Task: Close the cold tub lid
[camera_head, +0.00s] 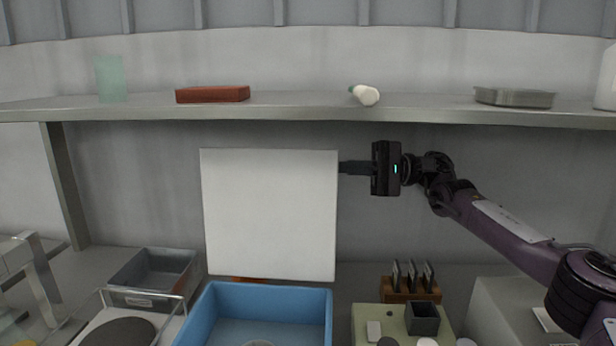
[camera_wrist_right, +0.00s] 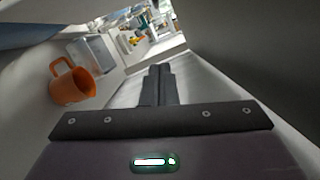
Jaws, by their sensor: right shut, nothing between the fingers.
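The cold tub is the blue open-topped tub (camera_head: 258,296) at the bottom centre of the head view. Its lid, a flat white square panel (camera_head: 268,215), stands upright at the tub's back edge, so the tub is open. My right gripper (camera_head: 345,168) is level with the upper right edge of the lid, its fingers pointing left at that edge. The fingers are shut and empty; whether they touch the lid I cannot tell. In the right wrist view the shut fingers (camera_wrist_right: 157,85) point forward. My left gripper is out of view.
An orange mug (camera_wrist_right: 70,84) shows in the right wrist view. A shelf (camera_head: 300,106) runs above the lid. A grey bin (camera_head: 152,274) is left of the tub; a green tray (camera_head: 364,318) with small items and a wooden rack (camera_head: 410,290) are right of it.

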